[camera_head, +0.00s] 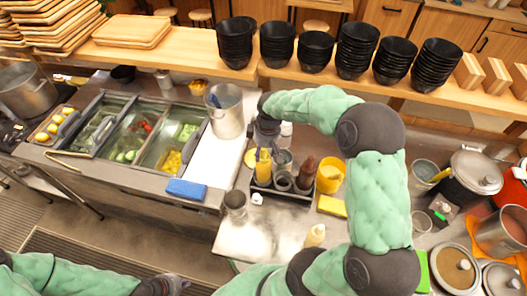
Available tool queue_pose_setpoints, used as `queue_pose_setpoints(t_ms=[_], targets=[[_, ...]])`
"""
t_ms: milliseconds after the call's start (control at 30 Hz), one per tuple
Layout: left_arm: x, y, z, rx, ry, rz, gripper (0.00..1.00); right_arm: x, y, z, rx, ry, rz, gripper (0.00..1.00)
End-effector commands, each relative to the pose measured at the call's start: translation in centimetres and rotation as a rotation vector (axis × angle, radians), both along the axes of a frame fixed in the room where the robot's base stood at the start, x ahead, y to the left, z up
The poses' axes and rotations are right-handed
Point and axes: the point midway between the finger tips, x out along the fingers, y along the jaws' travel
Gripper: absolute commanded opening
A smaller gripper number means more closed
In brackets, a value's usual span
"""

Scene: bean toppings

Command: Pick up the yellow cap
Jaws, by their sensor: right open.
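A small round yellow piece (249,158), which looks like the yellow cap, shows just left of a yellow bottle (263,169). It is partly hidden, and I cannot tell what it rests on. The yellow bottle stands in a dark rack (283,193) with several cups and bottles. My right gripper (264,147) points down over the rack's back left corner, open, close to the cap and just above the bottle. I cannot tell whether it touches either. My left gripper (176,285) is low at the bottom edge, far from the cap; its fingers are too small to read.
A metal pot (225,111) stands left of my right gripper. A yellow tub (329,175) and a brown bottle (306,173) are to its right. A blue block (186,190) lies on the counter's front edge. Stacked black bowls (276,46) line the shelf behind.

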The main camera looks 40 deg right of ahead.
Motion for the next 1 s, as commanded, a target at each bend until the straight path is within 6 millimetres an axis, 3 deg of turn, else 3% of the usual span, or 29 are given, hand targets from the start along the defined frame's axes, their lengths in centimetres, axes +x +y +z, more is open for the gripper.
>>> queue_pose_setpoints(t_ms=[200, 400, 833, 1000], targets=[[0.0, 0.0, 0.0, 0.0, 0.0, 0.0, 0.0, 0.0, 0.0, 0.0, -0.001, -0.001, 0.0, 0.52], [0.0, 0.0, 0.0, 0.0, 0.0, 0.0, 0.0, 0.0, 0.0, 0.0, -0.001, -0.001, 0.0, 0.16], [0.0, 0.0, 0.0, 0.0, 0.0, 0.0, 0.0, 0.1, 0.0, 0.1, 0.0, -0.002, 0.0, 0.14], [0.0, 0.0, -0.1, 0.0, 0.0, 0.0, 0.0, 0.1, 0.0, 1.1, -0.002, -0.005, 0.0, 0.14]])
